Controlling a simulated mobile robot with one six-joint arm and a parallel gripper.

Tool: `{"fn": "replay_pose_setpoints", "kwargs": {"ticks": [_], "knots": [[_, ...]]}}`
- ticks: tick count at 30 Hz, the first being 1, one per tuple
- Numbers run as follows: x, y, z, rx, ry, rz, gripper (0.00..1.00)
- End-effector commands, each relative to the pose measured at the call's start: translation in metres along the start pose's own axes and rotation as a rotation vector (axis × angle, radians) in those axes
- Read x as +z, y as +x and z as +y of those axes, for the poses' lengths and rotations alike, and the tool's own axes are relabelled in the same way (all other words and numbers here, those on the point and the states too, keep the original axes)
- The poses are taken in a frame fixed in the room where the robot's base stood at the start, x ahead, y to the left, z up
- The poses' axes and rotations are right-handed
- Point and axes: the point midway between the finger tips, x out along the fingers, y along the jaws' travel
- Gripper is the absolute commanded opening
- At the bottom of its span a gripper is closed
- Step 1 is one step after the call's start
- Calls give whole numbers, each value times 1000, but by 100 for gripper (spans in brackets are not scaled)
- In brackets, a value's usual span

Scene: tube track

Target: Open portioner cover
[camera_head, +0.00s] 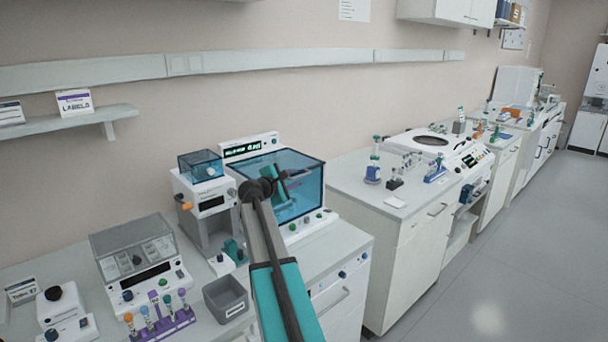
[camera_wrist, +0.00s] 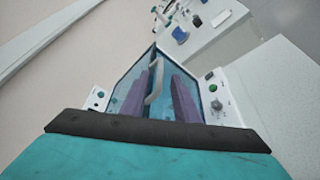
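A white machine (camera_head: 262,146) with a lit display has a large blue see-through cover (camera_head: 308,190); I take it for the portioner, though I cannot read its name. The cover looks shut. It fills the middle of the wrist view, with a pale bar handle (camera_wrist: 155,80) on it. My gripper (camera_head: 297,175) is in front of the cover. In the wrist view its two purple-grey fingers (camera_wrist: 158,98) stand apart, one on each side of the handle. I see no clear contact with it. In the head view my arm hides part of the cover.
A machine with a small blue box (camera_head: 202,166) stands close at the left. A grey bin (camera_head: 226,298), a purple tube rack (camera_head: 165,325) and a device with a grey clear lid (camera_head: 132,245) are nearer. Another bench (camera_head: 345,188) stands at the right beyond a gap.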

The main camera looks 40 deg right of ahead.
Motion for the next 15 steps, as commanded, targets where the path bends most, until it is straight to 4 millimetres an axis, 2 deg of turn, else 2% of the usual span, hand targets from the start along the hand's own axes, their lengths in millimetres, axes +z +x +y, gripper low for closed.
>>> {"fn": "replay_pose_setpoints", "kwargs": {"ticks": [9,15], "knots": [[1,44,2,-2,-1,-2,28],[1,63,1,-1,-1,-1,28]]}}
